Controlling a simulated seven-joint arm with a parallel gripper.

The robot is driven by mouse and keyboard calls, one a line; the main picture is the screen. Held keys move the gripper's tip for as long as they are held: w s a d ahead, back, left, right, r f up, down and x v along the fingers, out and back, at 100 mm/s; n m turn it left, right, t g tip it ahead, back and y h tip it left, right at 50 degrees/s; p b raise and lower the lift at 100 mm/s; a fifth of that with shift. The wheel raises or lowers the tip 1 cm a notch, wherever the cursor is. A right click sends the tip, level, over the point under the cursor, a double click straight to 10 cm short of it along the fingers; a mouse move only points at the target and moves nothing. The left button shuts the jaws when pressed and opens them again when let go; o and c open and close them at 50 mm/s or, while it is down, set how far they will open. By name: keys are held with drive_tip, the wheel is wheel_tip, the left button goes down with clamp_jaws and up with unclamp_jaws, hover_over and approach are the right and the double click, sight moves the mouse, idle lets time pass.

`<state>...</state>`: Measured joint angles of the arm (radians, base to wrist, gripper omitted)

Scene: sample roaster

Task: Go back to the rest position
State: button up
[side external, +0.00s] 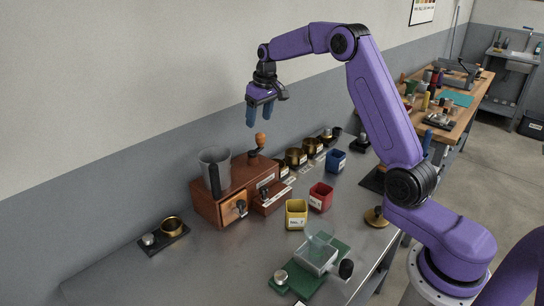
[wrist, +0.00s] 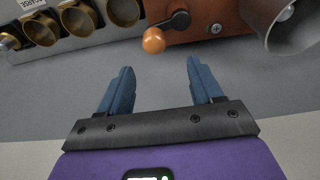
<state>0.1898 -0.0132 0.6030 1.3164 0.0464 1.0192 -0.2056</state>
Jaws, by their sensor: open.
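My gripper (side external: 259,113) is raised high above the metal bench, with its two blue fingers pointing down. It is open and empty. In the wrist view the fingers of my gripper (wrist: 158,85) stand wide apart with only grey wall or bench behind them. Below it is the wooden sample roaster box (side external: 228,192) with a metal hopper (side external: 215,165) and a crank with an orange-brown wooden knob (side external: 261,139). The knob (wrist: 154,40) shows beyond the fingertips in the wrist view, apart from them.
A yellow cup (side external: 296,214), a red cup (side external: 321,197) and a blue cup (side external: 336,161) stand on the bench. Several brass cups (side external: 296,157) line the back. A green board (side external: 330,262) lies in front. A wooden table (side external: 465,115) stands beyond. Air around the gripper is clear.

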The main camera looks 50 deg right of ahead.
drive_tip(key=s+a+r+n+g, duration=0.15)
drive_tip(key=s+a+n, duration=0.45)
drive_tip(key=s+a, duration=1.2)
drive_tip(key=s+d+f+n, duration=0.1)
drive_tip(key=s+n, duration=0.2)
drive_tip(key=s, duration=1)
drive_tip(key=s+d+f+n, duration=0.1)
drive_tip(key=s+n, duration=0.2)
drive_tip(key=s, duration=1.1)
drive_tip(key=shift+d+f+n+g, duration=0.2)
drive_tip(key=shift+f+n+g, duration=0.1)
drive_tip(key=shift+f+g, duration=0.1)
